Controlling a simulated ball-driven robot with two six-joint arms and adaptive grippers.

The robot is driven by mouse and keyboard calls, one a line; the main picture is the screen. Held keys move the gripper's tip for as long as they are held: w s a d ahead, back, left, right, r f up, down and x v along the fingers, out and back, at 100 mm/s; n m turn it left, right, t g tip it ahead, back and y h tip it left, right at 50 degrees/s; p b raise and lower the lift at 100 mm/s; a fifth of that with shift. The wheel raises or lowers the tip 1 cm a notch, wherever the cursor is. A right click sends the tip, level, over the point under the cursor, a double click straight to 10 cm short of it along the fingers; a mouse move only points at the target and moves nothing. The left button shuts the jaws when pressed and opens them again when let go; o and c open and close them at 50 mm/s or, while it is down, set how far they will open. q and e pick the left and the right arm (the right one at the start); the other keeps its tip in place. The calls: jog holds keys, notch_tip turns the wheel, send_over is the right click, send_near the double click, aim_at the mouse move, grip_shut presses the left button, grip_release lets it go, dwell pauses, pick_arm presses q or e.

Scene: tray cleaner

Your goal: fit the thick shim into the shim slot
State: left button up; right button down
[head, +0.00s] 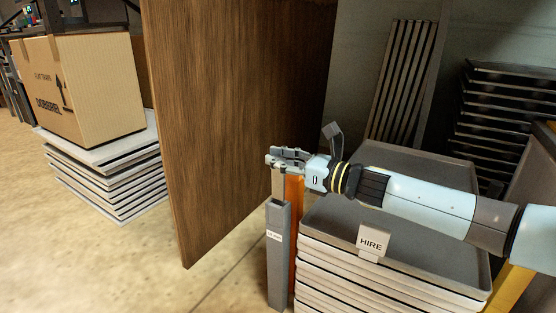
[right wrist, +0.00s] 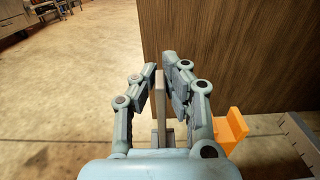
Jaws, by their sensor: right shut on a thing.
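My right gripper (head: 278,158) is shut on a thin, flat, tan piece, which I take to be the thick shim (head: 278,184). The shim hangs upright below the fingers, over the top of a grey post (head: 279,260) with a small white label too small to read. I take this post to hold the shim slot. In the right wrist view, the shim (right wrist: 159,96) stands between the two fingers (right wrist: 162,70), with grey structure below it. I cannot tell whether its lower end is inside the slot or just above. My left gripper is not in view.
An orange upright (head: 295,215) stands close beside the post. A stack of trays with a HIRE sign (head: 371,243) is to its right. A large wooden panel (head: 225,110) stands just left. A cardboard box (head: 75,90) sits on boards. Floor at the lower left is clear.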

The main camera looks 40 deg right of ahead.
aim_at(279, 190)
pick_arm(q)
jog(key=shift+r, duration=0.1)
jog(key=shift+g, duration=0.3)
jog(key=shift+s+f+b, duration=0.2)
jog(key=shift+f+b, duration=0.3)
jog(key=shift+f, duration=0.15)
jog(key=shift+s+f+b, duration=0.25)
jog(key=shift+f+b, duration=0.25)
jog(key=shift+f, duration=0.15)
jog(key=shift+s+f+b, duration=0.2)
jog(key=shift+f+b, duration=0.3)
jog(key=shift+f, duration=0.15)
pick_arm(e)
jog(key=shift+f, duration=2.4)
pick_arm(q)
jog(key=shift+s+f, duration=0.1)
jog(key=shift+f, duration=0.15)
pick_arm(e)
jog(key=shift+f, duration=0.35)
